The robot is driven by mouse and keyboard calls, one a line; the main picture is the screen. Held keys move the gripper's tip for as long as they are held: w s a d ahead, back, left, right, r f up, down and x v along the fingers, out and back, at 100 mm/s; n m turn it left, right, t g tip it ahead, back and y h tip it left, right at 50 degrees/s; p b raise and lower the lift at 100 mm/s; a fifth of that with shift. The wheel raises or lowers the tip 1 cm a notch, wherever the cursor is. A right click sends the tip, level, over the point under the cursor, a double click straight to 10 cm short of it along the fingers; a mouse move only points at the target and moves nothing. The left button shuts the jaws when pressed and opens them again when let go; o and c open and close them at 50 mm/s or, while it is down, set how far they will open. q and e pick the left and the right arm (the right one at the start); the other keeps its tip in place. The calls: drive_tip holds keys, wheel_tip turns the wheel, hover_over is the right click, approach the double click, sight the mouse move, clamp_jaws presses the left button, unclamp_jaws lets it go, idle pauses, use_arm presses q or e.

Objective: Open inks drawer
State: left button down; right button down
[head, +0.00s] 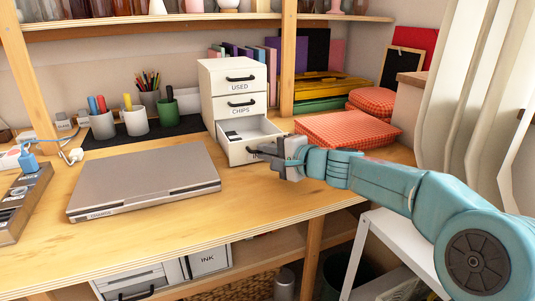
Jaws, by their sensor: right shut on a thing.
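A small white drawer unit (206,93) stands on the desk. Its upper drawers, labelled USED (240,87) and CHIPS (243,112), are closed. A lower drawer (262,134) is pulled out, its inside visible from above with some small dark and pale things at the back. The label on its front is hidden or too small to read. My right gripper (281,157) is at the front of this drawer, shut on its dark handle (256,150). My left gripper is not in view.
A closed grey laptop (145,178) lies on the desk left of the drawers. Cups with markers and pencils (150,101) stand behind it. A red checkered cloth stack (347,130) is right of the drawers. A box labelled INK (208,260) sits under the desk.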

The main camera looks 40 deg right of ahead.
drive_tip(key=shift+f, duration=0.2)
drive_tip(key=c, duration=1.2)
unclamp_jaws()
drive_tip(key=shift+s+r, duration=0.2)
drive_tip(key=shift+s, duration=0.05)
drive_tip(key=shift+w+f, duration=0.1)
drive_tip(key=shift+w, duration=0.1)
drive_tip(key=p+v, duration=0.1)
drive_tip(key=v, duration=1.5)
drive_tip(key=shift+s, duration=0.15)
